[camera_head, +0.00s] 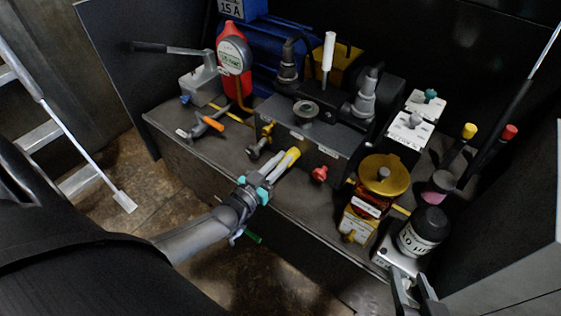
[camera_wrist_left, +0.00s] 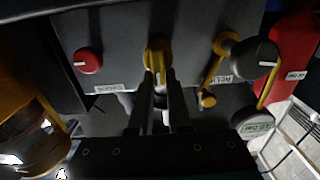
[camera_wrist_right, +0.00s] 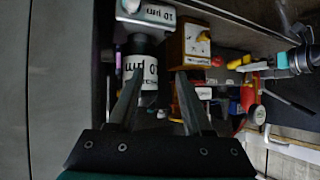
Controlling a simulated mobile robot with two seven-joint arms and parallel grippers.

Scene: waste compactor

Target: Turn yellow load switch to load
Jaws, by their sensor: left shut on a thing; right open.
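The yellow load switch (camera_wrist_left: 156,52) is on the front face of the dark valve block (camera_wrist_left: 200,25) in the left wrist view, between a red knob (camera_wrist_left: 89,61) and a yellow lever (camera_wrist_left: 222,46). My left gripper (camera_wrist_left: 159,84) is shut on the switch, one finger on each side. In the head view the switch (camera_head: 292,154) shows at the tips of my left gripper (camera_head: 281,163), its far part partly hidden. My right gripper (camera_head: 412,284) is open and empty at the lower right of the head view. Its spread fingers (camera_wrist_right: 158,97) also show in the right wrist view.
A black canister with a white label (camera_head: 423,232) and an amber reservoir with a gold lid (camera_head: 383,174) stand right of the switch. A pressure gauge (camera_head: 234,56) and an orange-handled valve (camera_head: 213,123) are to the left.

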